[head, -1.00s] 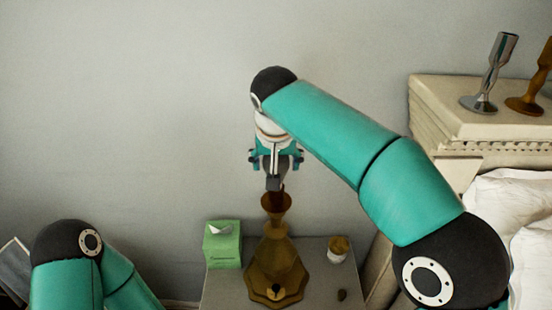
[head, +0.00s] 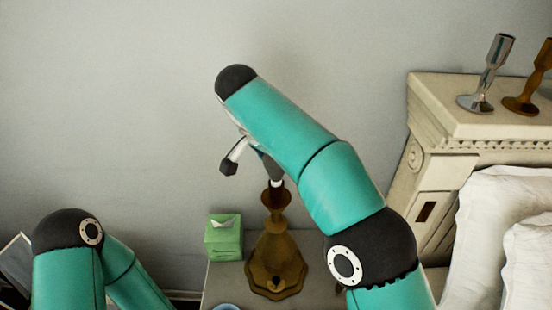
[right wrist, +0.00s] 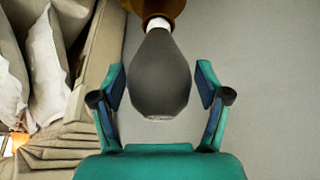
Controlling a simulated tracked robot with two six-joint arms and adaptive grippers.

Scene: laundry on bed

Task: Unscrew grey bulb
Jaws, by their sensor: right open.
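The grey bulb (right wrist: 160,88) sits neck-first in the brown lamp's socket in the right wrist view, its wide end toward my palm. The brown lamp (head: 276,262) stands upright on the nightstand in the head view; the bulb is mostly hidden there behind my right arm. My right gripper (right wrist: 160,74) is open, with one finger on each side of the bulb and a visible gap on both sides. In the head view one finger (head: 231,158) shows left of the bulb. My left arm is at the lower left; its gripper is out of frame.
A green tissue box (head: 223,238) stands left of the lamp on the nightstand (head: 216,284). A silver candlestick (head: 484,75) and a brown one (head: 527,80) stand on the headboard (head: 440,100). White pillows (head: 490,215) lie at right.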

